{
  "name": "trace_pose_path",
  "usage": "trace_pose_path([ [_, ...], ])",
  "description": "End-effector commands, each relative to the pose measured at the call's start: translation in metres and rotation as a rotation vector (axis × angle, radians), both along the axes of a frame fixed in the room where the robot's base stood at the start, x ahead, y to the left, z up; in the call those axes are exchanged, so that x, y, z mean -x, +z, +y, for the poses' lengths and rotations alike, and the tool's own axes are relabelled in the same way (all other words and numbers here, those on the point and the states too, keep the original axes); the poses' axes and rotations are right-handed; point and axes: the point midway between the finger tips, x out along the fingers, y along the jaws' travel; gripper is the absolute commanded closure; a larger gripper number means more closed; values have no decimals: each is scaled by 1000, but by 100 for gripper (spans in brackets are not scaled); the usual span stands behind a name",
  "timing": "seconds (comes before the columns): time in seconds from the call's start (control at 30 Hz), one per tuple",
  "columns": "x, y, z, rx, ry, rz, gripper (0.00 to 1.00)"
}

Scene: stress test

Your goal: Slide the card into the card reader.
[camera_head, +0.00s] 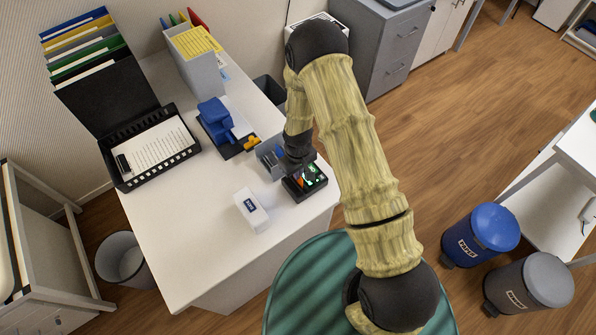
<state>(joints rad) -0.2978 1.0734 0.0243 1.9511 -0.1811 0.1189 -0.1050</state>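A small black device with a lit screen, which looks like the card reader (314,181), stands near the right edge of the white desk (190,245). My gripper (297,172) is at its upper left side, pointing down close to it. My arm covers part of this area, and the fingers are too small and dark to tell whether they are open or shut. A small orange patch shows between the gripper and the device; I cannot tell whether it is the card or part of the screen. No card is clearly visible elsewhere.
A grey holder (268,158) stands just left of my gripper. A white box (251,210), a blue hole punch (214,118), a black paper tray (190,155) and a file holder (203,75) are on the desk. The desk's front left is clear. Blue (484,232) and grey (530,284) bins stand right.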

Motion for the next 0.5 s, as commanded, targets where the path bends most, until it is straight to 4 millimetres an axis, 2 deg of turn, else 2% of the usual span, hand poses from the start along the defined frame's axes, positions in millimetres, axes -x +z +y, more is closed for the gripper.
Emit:
trace_pose_path([
  [0.33, 0, -2, 1, 0, 2, 0, 100],
  [0.47, 0, -2, 2, 0, 3, 0, 75],
  [0.5, 0, -2, 2, 0, 3, 0, 73],
])
